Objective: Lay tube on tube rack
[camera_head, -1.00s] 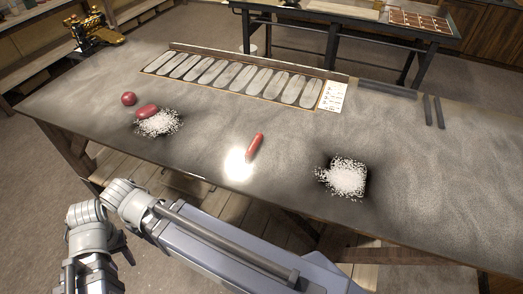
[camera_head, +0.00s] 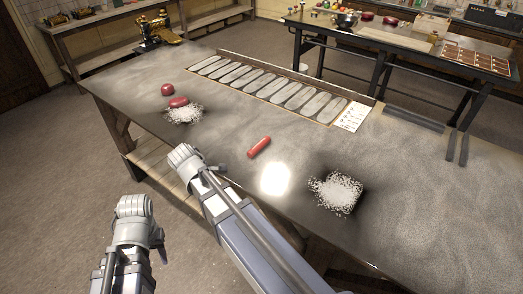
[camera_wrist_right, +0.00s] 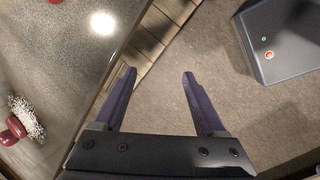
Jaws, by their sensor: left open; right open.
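The tube looks like a short red cylinder (camera_head: 259,147) lying alone on the table, nearer its front edge. A red end at the top of the right wrist view (camera_wrist_right: 54,2) seems to be it. The tube rack appears to be the long framed tray (camera_head: 268,90) with a row of oval slots along the table's back. My left gripper (camera_head: 160,252) hangs in front of the table, mostly hidden by its own arm, open and apart from the tube. My right gripper (camera_wrist_right: 158,75) is open and empty, over the table's front edge and the floor.
A red ball (camera_head: 167,89) and a red lump (camera_head: 179,102) sit at left, beside white granules (camera_head: 184,115). Another granule pile (camera_head: 336,193) lies at right. Dark bars (camera_head: 413,118) lie beyond a printed card (camera_head: 353,117). The table between tube and rack is clear.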

